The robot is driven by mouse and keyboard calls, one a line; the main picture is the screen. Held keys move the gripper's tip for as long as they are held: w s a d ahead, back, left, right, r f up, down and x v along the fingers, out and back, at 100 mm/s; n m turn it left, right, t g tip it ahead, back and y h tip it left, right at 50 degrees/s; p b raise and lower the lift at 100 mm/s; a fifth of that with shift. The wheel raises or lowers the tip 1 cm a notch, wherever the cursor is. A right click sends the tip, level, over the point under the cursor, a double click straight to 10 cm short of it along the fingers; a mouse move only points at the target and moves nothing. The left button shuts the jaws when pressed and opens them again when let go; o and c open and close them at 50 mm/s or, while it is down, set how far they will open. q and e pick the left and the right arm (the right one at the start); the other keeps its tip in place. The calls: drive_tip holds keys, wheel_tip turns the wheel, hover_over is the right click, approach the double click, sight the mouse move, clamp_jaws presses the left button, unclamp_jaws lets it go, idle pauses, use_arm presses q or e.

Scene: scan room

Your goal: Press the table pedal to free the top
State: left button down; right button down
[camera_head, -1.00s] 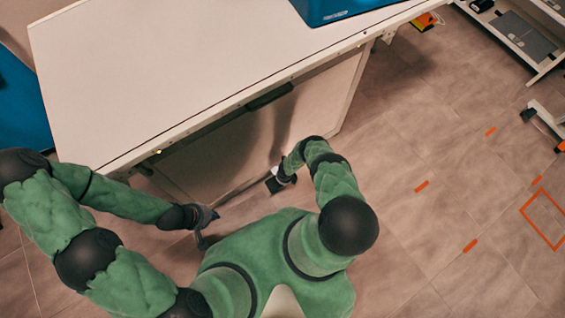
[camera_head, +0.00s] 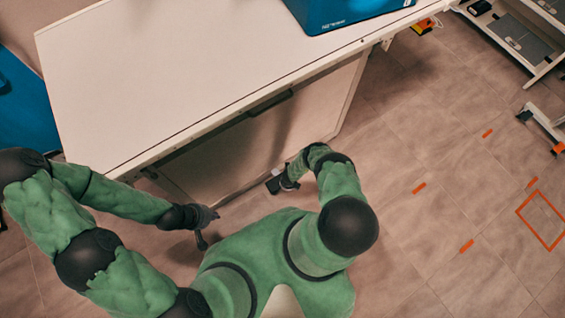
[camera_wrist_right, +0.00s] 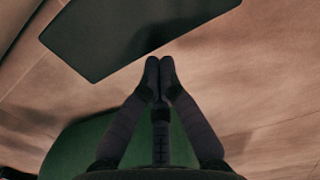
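The white-topped table (camera_head: 180,85) fills the upper left of the head view, with a pale panel below its near edge. A small dark pedal (camera_head: 273,186) is low at the foot of that panel. In the right wrist view the pedal (camera_wrist_right: 130,35) seems to be the dark flat plate just beyond the fingertips. My right gripper (camera_wrist_right: 159,62) is shut with its fingertips together and nothing between them. Its tips are close to the plate's near edge; I cannot tell whether they touch. My left gripper (camera_head: 207,229) is open and empty, below the table's near left edge.
A blue box (camera_head: 340,12) stands on the table's far edge. A dark handle (camera_head: 270,104) is under the near edge. A white rack (camera_head: 515,40) is at the upper right.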

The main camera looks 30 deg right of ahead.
wheel_tip(320, 180, up, 11)
drive_tip(key=s, duration=0.1)
drive_tip(key=shift+r, duration=0.15)
idle(0.8)
idle(0.9)
drive_tip(key=w+a+r+n+y+p, duration=0.1)
drive_tip(key=a+r+n, duration=0.3)
drive_tip(key=r+n, duration=0.55)
drive_tip(key=a+r+n+y+p, duration=0.1)
drive_tip(key=a+r+n, duration=0.3)
drive_tip(key=r+n, duration=0.5)
drive_tip(key=s+a+r+n+y+p, duration=0.1)
drive_tip(key=s+a+r+n, duration=0.2)
drive_tip(key=r+n, duration=0.4)
drive_tip(key=s+a+r+n+y+p, duration=0.1)
drive_tip(key=s+a+r+n, duration=0.3)
drive_tip(key=r+n, duration=0.3)
wheel_tip(320, 180, up, 5)
drive_tip(key=shift+s+f+g, duration=0.1)
drive_tip(key=shift+s+g, duration=0.2)
drive_tip(key=shift+s, duration=0.6)
drive_tip(key=shift+d, duration=0.1)
